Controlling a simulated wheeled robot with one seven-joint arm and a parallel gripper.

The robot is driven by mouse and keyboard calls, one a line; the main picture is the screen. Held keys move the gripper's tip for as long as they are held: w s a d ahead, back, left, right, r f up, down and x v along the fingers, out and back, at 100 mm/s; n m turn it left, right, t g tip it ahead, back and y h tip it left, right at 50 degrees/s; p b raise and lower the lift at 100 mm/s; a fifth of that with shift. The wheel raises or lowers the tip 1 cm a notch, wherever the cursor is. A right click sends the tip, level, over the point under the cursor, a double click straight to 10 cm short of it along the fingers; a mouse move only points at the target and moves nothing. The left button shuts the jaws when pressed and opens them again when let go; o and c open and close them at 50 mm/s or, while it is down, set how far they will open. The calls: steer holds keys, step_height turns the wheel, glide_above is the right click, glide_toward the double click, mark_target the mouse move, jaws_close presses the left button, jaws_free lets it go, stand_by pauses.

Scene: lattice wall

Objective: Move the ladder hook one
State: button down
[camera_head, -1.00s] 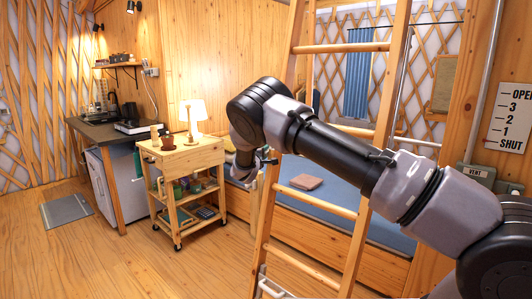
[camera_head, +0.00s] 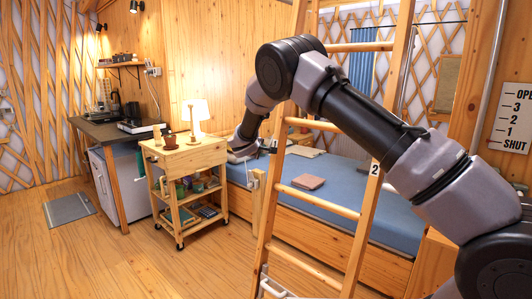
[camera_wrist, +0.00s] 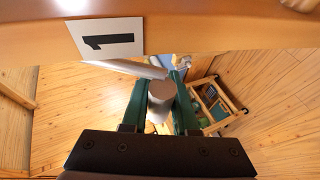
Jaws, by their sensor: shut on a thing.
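The wooden ladder (camera_head: 364,200) stands in front of me in the head view, with a "2" label on its right rail. In the wrist view, a wooden beam (camera_wrist: 220,30) crosses the top and bears a "1" label (camera_wrist: 108,38). A grey metal hook (camera_wrist: 160,92), with a round end and a rod running left under the label, lies between the green fingers of my gripper (camera_wrist: 160,84). My gripper is shut on this hook. In the head view my gripper (camera_head: 243,152) is small, near the ladder's left rail, and its grip is unclear.
A wooden cart (camera_head: 183,154) with a lamp and pots stands left of the ladder. A bed (camera_head: 340,180) with a blue cover and a brown book (camera_head: 308,182) lies behind the ladder. Floor (camera_head: 120,255) at the left front is clear.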

steer(key=s+g+y, duration=0.1)
steer(key=a+r+m+g, duration=0.1)
steer(key=g, duration=0.1)
steer(key=shift+s+a+r+y, duration=0.15)
steer(key=shift+s+r+y, duration=0.15)
steer(key=shift+s+y, duration=0.1)
steer(key=r+g+y, duration=0.1)
steer(key=s+a+r+g, duration=0.1)
steer(key=r+m+g+y, duration=0.1)
steer(key=g, duration=0.1)
steer(key=shift+s+a+r+y, duration=0.3)
steer(key=shift+s+a+r, duration=0.05)
steer(key=shift+s+r, duration=0.05)
steer(key=shift+s, duration=0.1)
steer(key=c, duration=0.7)
jaws_free()
steer(key=shift+r, duration=0.1)
steer(key=v, duration=1)
steer(key=shift+s+r, duration=0.15)
steer(key=shift+r, duration=0.2)
